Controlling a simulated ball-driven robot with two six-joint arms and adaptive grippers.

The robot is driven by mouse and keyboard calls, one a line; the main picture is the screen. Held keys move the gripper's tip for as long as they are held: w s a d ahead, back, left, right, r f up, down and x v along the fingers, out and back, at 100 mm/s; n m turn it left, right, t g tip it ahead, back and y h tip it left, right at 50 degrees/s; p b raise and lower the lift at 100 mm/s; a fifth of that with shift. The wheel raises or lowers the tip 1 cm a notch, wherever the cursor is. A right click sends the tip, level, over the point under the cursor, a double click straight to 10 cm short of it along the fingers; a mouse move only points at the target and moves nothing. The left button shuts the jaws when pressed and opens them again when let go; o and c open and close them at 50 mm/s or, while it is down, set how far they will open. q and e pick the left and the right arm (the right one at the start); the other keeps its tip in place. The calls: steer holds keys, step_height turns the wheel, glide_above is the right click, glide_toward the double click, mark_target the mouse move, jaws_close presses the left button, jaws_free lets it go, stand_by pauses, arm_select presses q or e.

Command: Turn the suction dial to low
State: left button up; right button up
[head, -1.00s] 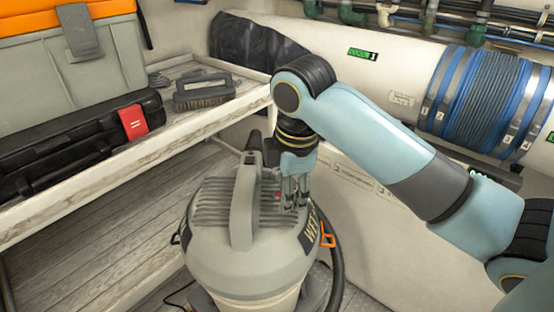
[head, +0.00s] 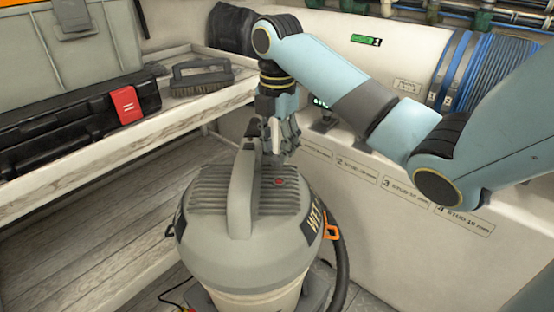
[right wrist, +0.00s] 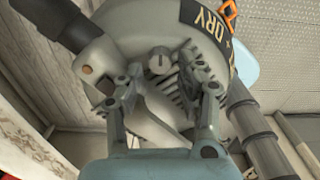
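A grey wet/dry vacuum (head: 245,245) with a ribbed lid and a raised handle stands on the floor in the head view. A small grey round knob with a pointer line, seemingly the suction dial (right wrist: 158,60), shows on the vacuum head in the right wrist view. I cannot read its setting. In the head view the dial is not visible. My right gripper (head: 280,148) is at the far edge of the lid, pointing down. In the right wrist view the gripper (right wrist: 165,80) is open and empty, its fingers apart with the dial beyond and between them. My left gripper is out of view.
A wooden shelf (head: 80,165) at left holds a black case (head: 60,135) and a brush (head: 202,78). The vacuum's dark hose (head: 340,255) runs down its right side. A pale labelled wall panel (head: 400,235) stands close behind the vacuum.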

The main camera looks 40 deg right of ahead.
mark_target(277, 161)
steer(key=shift+f, duration=1.3)
jaws_close()
steer(key=shift+r+m+p, duration=0.15)
steer(key=shift+m+p, duration=0.15)
steer(key=shift+p, duration=0.15)
steer(key=m+p, duration=0.8)
steer(key=p, duration=0.4)
steer(key=shift+r+m, duration=0.15)
steer(key=shift+m, duration=0.25)
steer(key=m+p, duration=0.3)
steer(key=shift+m, duration=0.3)
steer(key=shift+f+m+p, duration=0.2)
steer(key=shift+m+p, duration=1.05)
steer(key=shift+m, duration=0.65)
